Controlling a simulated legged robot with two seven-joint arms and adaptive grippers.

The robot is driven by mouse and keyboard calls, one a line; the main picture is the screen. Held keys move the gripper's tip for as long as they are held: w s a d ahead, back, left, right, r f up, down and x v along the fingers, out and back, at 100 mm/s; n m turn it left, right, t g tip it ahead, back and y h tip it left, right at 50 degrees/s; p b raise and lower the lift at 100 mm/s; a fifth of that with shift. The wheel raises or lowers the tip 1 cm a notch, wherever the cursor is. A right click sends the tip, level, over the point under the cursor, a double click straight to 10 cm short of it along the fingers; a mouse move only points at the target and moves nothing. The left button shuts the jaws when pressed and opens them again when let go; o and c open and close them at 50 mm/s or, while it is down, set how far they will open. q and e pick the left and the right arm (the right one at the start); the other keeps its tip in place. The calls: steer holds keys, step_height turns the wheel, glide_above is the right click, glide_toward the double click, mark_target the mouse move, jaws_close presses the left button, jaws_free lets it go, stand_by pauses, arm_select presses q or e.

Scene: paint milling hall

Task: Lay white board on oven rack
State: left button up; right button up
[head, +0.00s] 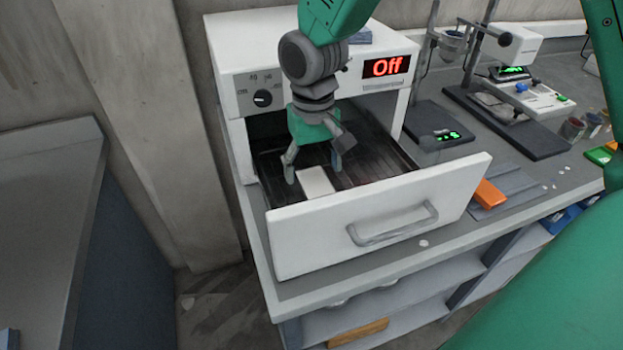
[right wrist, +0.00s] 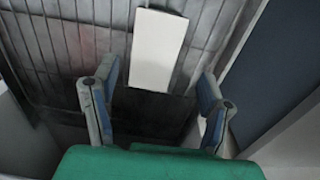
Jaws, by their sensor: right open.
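The white board (head: 316,181) is a small pale rectangle on the dark oven rack (head: 378,163), inside the pulled-out drawer. In the right wrist view the board (right wrist: 158,50) appears flat on the bars of the rack (right wrist: 60,50), just beyond the fingertips. My right gripper (head: 314,168) points down over the rack, next to the board. Its two fingers (right wrist: 156,78) are spread, with nothing held between them. Part of the board's far end is hidden by the gripper in the head view. My left gripper is not seen.
The white oven (head: 228,60) shows "Off" on its red display (head: 387,66). The drawer front (head: 375,215) with its handle stands ahead of the rack. An orange block (head: 489,194) lies on the bench to the right. A scale (head: 440,135) and lab stands are behind it.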

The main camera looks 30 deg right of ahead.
mark_target(314, 186)
step_height(314, 186, up, 7)
steer(key=shift+r, duration=0.2)
steer(key=shift+d, duration=0.1)
stand_by(0.4)
